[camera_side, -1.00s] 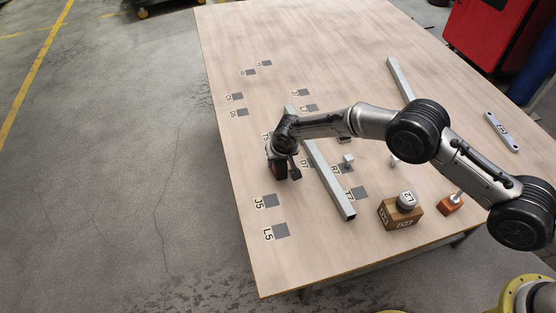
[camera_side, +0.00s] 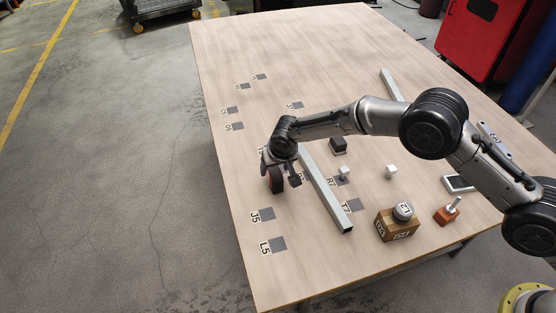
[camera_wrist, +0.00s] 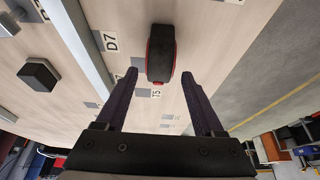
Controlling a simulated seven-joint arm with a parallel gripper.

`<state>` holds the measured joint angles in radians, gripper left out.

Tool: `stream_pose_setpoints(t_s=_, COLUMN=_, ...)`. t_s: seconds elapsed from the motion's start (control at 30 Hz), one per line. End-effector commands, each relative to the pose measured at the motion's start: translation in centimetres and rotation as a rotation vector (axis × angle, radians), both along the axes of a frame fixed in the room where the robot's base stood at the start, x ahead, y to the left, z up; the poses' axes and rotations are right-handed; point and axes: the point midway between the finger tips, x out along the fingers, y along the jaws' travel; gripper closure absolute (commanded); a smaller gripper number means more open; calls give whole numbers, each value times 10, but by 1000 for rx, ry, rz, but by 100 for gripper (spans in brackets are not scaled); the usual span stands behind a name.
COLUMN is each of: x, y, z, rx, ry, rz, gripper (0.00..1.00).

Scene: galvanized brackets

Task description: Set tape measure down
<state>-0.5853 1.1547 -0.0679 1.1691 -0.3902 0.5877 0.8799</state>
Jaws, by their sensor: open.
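The tape measure (camera_side: 275,180) is black with red sides and stands on edge at the left part of the table, below my gripper (camera_side: 280,168). In the wrist view, the tape measure (camera_wrist: 161,55) shows beyond and between the two fingertips of my gripper (camera_wrist: 159,74). The fingers are spread, with a visible gap on both sides of it, so the gripper is open. It stands close to the T5 label (camera_wrist: 156,94). In the side view the fingers and wrist hide its top and the mark beside it.
A long metal bar (camera_side: 325,188) lies just right of the tape measure. Marks J5 (camera_side: 267,214) and L5 (camera_side: 278,243) are bare.

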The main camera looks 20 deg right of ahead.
Motion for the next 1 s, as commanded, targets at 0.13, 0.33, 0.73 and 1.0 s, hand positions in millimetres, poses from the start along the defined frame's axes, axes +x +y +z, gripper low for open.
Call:
stream_pose_setpoints(t_s=0.13, x=-11, y=0, z=28, rx=0, ry=-1, rz=0, gripper=30)
stream_pose_setpoints(t_s=0.33, x=-22, y=0, z=52, rx=0, ry=0, rz=1, gripper=30)
stream_pose_setpoints(t_s=0.73, x=-25, y=-1, z=60, rx=-1, ry=1, rz=0, gripper=30)
stream_pose_setpoints(t_s=1.0, x=-31, y=-55, z=140, rx=2, ry=-13, rz=-16, gripper=30)
